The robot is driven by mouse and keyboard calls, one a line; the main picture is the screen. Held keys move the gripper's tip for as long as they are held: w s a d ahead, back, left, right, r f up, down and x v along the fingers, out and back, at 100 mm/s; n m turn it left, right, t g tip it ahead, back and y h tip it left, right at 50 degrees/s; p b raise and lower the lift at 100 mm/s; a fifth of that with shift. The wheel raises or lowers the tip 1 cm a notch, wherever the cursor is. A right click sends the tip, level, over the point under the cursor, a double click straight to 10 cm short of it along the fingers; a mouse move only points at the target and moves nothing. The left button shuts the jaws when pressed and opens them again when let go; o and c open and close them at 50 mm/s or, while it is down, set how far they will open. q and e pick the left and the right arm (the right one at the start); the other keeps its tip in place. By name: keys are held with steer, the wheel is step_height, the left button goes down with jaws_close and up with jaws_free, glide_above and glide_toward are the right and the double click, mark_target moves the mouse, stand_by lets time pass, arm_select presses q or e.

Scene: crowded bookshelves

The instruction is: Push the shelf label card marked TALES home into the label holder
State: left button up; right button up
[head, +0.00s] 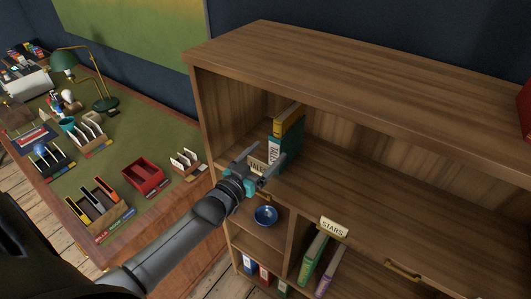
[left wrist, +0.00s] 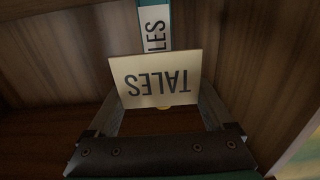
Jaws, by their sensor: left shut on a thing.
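The cream label card marked TALES (head: 257,167) is between the fingers of my left gripper (head: 264,160), in front of the upper shelf opening. In the left wrist view the card (left wrist: 157,78) faces the camera upside down, with a finger at each side edge. My left gripper is shut on it. A small brass-coloured piece (left wrist: 164,107) peeks out at the card's edge there; I cannot tell whether it is the label holder. In the head view my gripper and wrist cover part of the shelf edge, so whether card and holder touch is unclear. My right gripper is out of view.
A teal book (head: 283,146) and a yellow book (head: 290,119) stand in the upper shelf just behind the gripper. A STARS card (head: 334,227) sits on the shelf edge to the right. A blue bowl (head: 265,215) is in the compartment below. The upper shelf's right part is clear.

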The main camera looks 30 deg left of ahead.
mark_target(274, 160)
arm_select(q)
steer(key=shift+f+b, duration=1.8)
steer(key=shift+f, duration=0.7)
steer(key=shift+p, duration=0.45)
steer(key=shift+f+b, duration=1.2)
steer(key=shift+f, duration=0.35)
steer(key=o, duration=1)
steer(key=shift+o, duration=0.2)
steer(key=s+a+p, duration=0.1)
steer(key=s, duration=1.4)
